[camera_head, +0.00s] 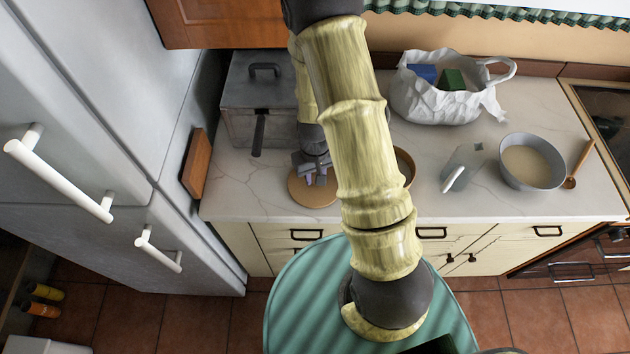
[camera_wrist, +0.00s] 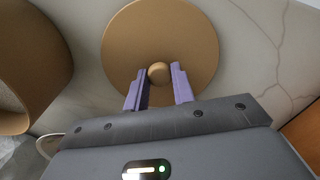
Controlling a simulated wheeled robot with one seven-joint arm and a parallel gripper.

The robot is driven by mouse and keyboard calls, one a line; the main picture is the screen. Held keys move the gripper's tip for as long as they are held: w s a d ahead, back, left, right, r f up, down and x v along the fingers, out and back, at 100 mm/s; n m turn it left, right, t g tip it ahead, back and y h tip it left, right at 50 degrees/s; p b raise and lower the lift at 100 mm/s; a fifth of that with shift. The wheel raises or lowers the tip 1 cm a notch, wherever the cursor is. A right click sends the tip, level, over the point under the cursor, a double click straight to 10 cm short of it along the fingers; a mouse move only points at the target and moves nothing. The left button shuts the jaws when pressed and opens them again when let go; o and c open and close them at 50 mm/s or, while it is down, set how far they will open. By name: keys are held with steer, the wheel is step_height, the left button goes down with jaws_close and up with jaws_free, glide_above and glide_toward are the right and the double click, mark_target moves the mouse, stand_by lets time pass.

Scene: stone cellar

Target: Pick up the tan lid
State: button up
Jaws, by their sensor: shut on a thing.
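The tan lid (camera_wrist: 196,38) is a round flat disc with a small ball knob in the middle. In the head view the lid (camera_head: 313,198) shows on the counter near its front edge, partly covered by my arm's end. My gripper (camera_wrist: 159,77) is over the lid, with its two purple fingers on either side of the knob, shut on it. In the head view my gripper (camera_head: 316,174) points down onto the lid. I cannot tell whether the lid is touching the counter or slightly raised.
A tan pot (camera_wrist: 30,60) stands beside the lid, mostly hidden by my arm in the head view. A grey lidded box (camera_head: 250,100) is behind left. A white bag (camera_head: 432,100), a mug (camera_head: 463,165), a bowl (camera_head: 531,162) and a wooden spoon (camera_head: 580,164) are right.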

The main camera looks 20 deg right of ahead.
step_height(320, 180, up, 10)
steer(key=b, duration=0.1)
stand_by(0.6)
steer(key=shift+w+a, duration=0.1)
stand_by(0.7)
